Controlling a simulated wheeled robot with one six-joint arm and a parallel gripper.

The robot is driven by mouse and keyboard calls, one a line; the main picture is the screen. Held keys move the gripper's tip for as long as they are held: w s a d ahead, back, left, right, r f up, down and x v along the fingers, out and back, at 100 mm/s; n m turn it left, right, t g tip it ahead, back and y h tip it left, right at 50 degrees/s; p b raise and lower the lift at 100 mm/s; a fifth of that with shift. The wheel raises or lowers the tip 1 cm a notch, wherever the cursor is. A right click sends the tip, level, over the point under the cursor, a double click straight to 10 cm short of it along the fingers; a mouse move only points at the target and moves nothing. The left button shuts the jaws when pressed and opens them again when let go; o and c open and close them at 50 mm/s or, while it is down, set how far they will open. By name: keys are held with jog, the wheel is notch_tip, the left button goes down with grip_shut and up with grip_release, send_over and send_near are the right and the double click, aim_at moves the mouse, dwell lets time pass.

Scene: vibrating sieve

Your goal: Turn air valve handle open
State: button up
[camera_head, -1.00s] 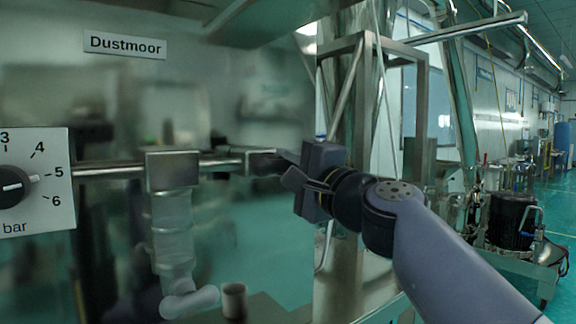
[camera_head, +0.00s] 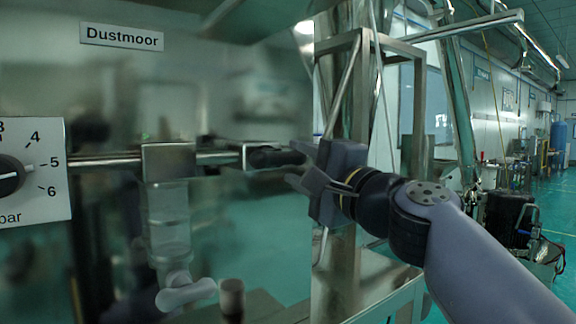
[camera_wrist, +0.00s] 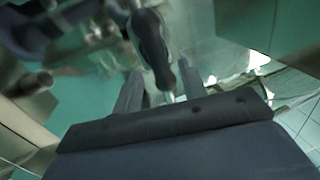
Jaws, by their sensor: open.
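The air valve handle (camera_head: 275,157) is a black grip at the right end of the pipe line, pointing right towards my gripper. In the wrist view the black handle (camera_wrist: 152,45) comes down from the top, with its end near the space between my fingers. My gripper (camera_head: 298,166) is open at the handle's right end. The wrist view shows its two fingers (camera_wrist: 158,80) apart, one on either side of the handle's end. I cannot tell whether either finger touches it. The metal valve block (camera_head: 169,162) sits on the pipe to the left.
A pressure dial (camera_head: 35,170) marked in bar is at the far left. A clear filter bowl (camera_head: 170,222) hangs under the block. A "Dustmoor" sign (camera_head: 121,37) is above. A metal frame post (camera_head: 338,270) stands close behind my gripper.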

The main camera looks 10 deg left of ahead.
aim_at(290, 160)
jog(key=b+v, duration=0.1)
jog(key=v, duration=0.5)
jog(key=shift+s+d, duration=0.2)
jog(key=shift+d, duration=0.05)
jog(key=shift+f, duration=0.1)
jog(key=p+x, duration=0.2)
jog(key=x, duration=0.9)
jog(key=shift+p, duration=0.35)
jog(key=shift+s, duration=0.1)
